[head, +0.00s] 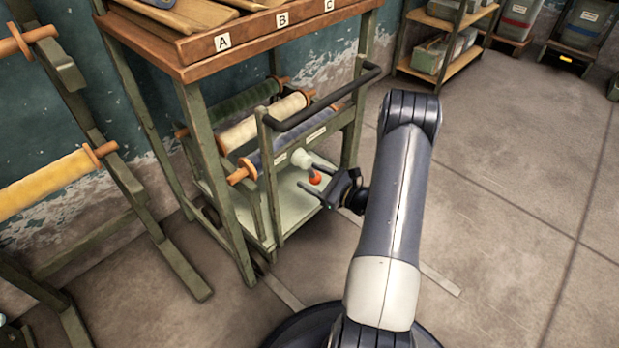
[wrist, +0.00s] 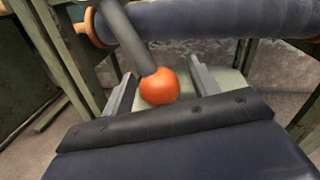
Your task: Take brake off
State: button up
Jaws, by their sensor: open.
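A round orange-red knob (head: 315,179) shows low on the front of the green cart (head: 268,200). In the wrist view the knob (wrist: 160,87) sits at the lower end of a dark rod (wrist: 127,38). Whether this rod is the brake lever I cannot tell for certain. My gripper (head: 306,169) is open at the cart's front. In the wrist view its two fingers (wrist: 162,70) lie left and right of the knob, with gaps on both sides. Nothing is gripped.
The cart carries several fabric rolls and has a dark push handle (head: 325,100). A rack with a yellow roll (head: 50,182) is at left. Shelves (head: 450,45) stand behind. The floor at right is clear.

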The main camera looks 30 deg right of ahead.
jog(key=shift+w+a, duration=0.35)
jog(key=shift+w, duration=0.25)
jog(key=shift+c, duration=0.6)
grip_shut()
